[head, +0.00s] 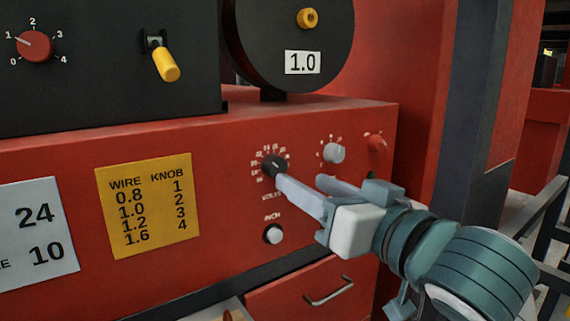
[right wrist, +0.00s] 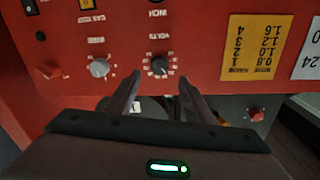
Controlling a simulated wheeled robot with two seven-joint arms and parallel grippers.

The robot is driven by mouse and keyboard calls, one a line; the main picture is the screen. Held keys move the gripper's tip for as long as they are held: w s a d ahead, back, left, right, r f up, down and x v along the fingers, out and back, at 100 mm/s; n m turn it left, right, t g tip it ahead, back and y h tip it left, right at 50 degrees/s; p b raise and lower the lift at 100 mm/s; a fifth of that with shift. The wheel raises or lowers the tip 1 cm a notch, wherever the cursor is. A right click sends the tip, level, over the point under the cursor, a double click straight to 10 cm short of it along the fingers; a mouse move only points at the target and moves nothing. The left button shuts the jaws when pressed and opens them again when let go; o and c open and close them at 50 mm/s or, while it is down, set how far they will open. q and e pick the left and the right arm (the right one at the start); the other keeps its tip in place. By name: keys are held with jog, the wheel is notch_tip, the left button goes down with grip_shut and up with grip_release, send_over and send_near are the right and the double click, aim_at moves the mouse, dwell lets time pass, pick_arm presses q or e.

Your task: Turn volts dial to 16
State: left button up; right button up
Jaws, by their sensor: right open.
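The volts dial (head: 274,165) is a small black knob ringed by white numbers on the red panel. In the right wrist view the dial (right wrist: 160,66) appears upside down, with the "VOLTS" label above it. My right gripper (head: 299,181) is open. Its fingertips are close to the dial; in the right wrist view the gripper (right wrist: 159,80) has one finger on each side of the dial in the picture. I cannot tell whether either finger touches it. The dial's setting is too small to read surely. My left gripper is not in view.
A grey knob (head: 334,153) and a red knob (head: 376,142) sit right of the dial. The inch button (head: 273,235) is below it. A yellow wire chart (head: 149,206) is at left. A drawer handle (head: 329,291) sticks out below.

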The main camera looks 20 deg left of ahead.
aim_at(279, 168)
jog(key=p+x, duration=0.1)
jog(key=x, duration=0.6)
jog(key=shift+w+a+p, duration=0.2)
jog(key=shift+a+p, duration=0.05)
jog(key=shift+p, duration=0.15)
jog(key=shift+c, duration=0.4)
jog(key=c, duration=1)
